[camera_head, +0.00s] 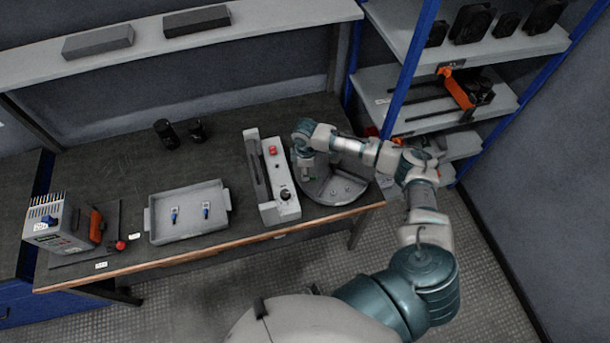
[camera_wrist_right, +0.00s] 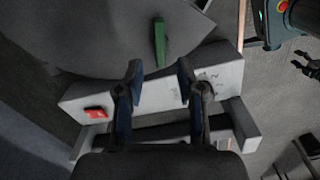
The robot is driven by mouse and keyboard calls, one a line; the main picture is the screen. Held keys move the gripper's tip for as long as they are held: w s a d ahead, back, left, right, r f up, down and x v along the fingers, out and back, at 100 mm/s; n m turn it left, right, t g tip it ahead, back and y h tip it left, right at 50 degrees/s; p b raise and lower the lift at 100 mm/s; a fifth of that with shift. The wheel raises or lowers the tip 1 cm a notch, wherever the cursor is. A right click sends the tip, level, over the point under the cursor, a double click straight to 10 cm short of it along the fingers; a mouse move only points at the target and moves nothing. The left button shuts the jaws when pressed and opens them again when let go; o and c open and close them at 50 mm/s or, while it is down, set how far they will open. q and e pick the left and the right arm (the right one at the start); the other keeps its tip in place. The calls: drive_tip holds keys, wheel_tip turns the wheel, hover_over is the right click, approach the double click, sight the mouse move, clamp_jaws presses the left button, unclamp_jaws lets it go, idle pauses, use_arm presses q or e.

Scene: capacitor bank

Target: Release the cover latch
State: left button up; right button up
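A light grey box (camera_head: 278,180) with a red button (camera_head: 272,150) and a black knob (camera_head: 285,194) stands on the dark workbench. In the right wrist view the box (camera_wrist_right: 221,73) lies across the picture, its red button (camera_wrist_right: 96,113) at left. A green bar (camera_wrist_right: 160,42), perhaps the latch, stands at the box's edge, beyond my fingertips. My right gripper (camera_wrist_right: 160,72) is open and empty over the box, the bar ahead of the gap between its fingers. In the head view the arm mostly hides it. A dark claw, apparently my left gripper (camera_wrist_right: 308,67), shows open at the right edge, away from the box.
Two black cylinders (camera_head: 166,134) stand behind. A power unit (camera_head: 50,223) is at far left; a shelf rack (camera_head: 440,95) is at right.

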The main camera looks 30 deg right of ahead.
wheel_tip(320, 180, down, 3)
drive_tip(key=shift+d+r, duration=0.1)
drive_tip(key=shift+r, duration=0.1)
drive_tip(key=shift+f, duration=0.55)
drive_tip(key=shift+r, duration=0.1)
clamp_jaws()
drive_tip(key=shift+s+r+n+p, duration=0.1)
drive_tip(key=shift+r+n+p, duration=0.1)
drive_tip(key=shift+n+p, duration=0.35)
drive_tip(key=shift+f, duration=0.2)
unclamp_jaws()
